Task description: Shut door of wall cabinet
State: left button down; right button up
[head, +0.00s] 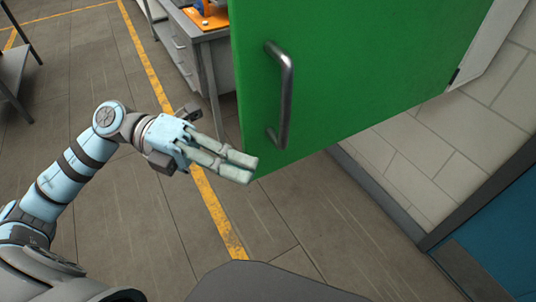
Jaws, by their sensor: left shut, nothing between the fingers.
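The green door (365,70) of the wall cabinet stands open, swung out toward me. A grey metal bar handle (286,95) runs upright near its left edge. Part of the pale cabinet body (492,45) shows at the upper right, behind the door's hinge side. My left gripper (250,168) is shut and empty. Its fingertips are at the lower left corner of the door, below and left of the handle; I cannot tell whether they touch the door. My right gripper is not in view.
A grey desk with drawers (186,50) stands behind the door, with an orange mat (208,22) on top. A tiled wall (420,150) and a blue panel (500,225) are at the right. A yellow line (208,195) crosses the floor, which is clear around my left arm.

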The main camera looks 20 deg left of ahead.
pick_arm(q)
jog(key=d+p, duration=0.1)
jog(key=d, duration=0.5)
jog(key=w+a, duration=0.2)
jog(key=w, duration=0.1)
jog(key=shift+a+r, duration=0.1)
